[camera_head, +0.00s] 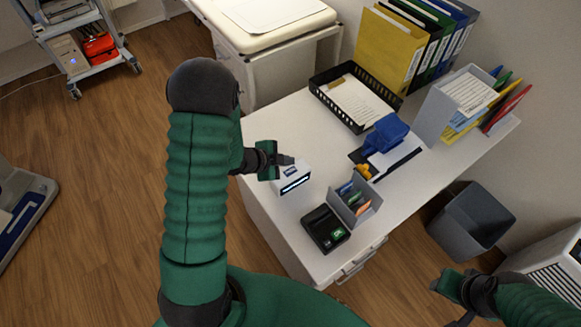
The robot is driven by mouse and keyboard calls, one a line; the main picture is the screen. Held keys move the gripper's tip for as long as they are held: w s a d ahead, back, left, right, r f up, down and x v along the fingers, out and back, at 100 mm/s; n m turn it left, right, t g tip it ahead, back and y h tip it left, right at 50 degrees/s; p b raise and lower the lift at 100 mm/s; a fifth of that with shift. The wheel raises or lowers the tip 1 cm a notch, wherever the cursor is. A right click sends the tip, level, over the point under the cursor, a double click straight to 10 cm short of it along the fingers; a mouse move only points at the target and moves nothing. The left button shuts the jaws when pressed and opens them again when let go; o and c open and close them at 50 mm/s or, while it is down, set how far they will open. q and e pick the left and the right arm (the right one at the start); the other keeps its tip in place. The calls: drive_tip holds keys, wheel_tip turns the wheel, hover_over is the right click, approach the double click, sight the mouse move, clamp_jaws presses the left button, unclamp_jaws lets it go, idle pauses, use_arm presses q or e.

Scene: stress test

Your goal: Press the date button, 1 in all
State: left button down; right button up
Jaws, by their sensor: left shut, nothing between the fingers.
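A small white device (282,188) with a lit strip display and a blue label stands near the desk's left edge. A black device (325,229) with a green key or screen lies in front of it. I cannot make out which button is the date button. My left gripper (283,165) is shut and empty, at the upper left of the white device and overlapping its back edge in the picture. I cannot tell whether it touches the device. My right gripper (447,286) is at the lower right, away from the desk; its fingers are too unclear to judge.
A grey pen holder (366,213) stands beside the black device. A blue stamp-like object (387,133), a black paper tray (319,87), binders (388,50) and a grey file holder (437,108) stand farther back on the white desk (432,160). A grey bin (450,235) is right of the desk.

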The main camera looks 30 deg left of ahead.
sight(288, 172)
use_arm(q)
wheel_tip(288, 172, up, 3)
drive_tip(key=shift+p, duration=1)
drive_tip(key=shift+f, duration=0.1)
drive_tip(key=shift+w+r, duration=0.1)
drive_tip(key=shift+r, duration=0.15)
drive_tip(key=s+d+r+n+g+y, duration=0.2)
drive_tip(key=s+d+r+n+g, duration=0.4)
drive_tip(key=s+d+n, duration=0.5)
drive_tip(key=s+r+n, duration=0.1)
drive_tip(key=s+r, duration=0.1)
drive_tip(key=s, duration=0.2)
drive_tip(key=shift+d+r+y, duration=0.2)
drive_tip(key=shift+d+y, duration=0.1)
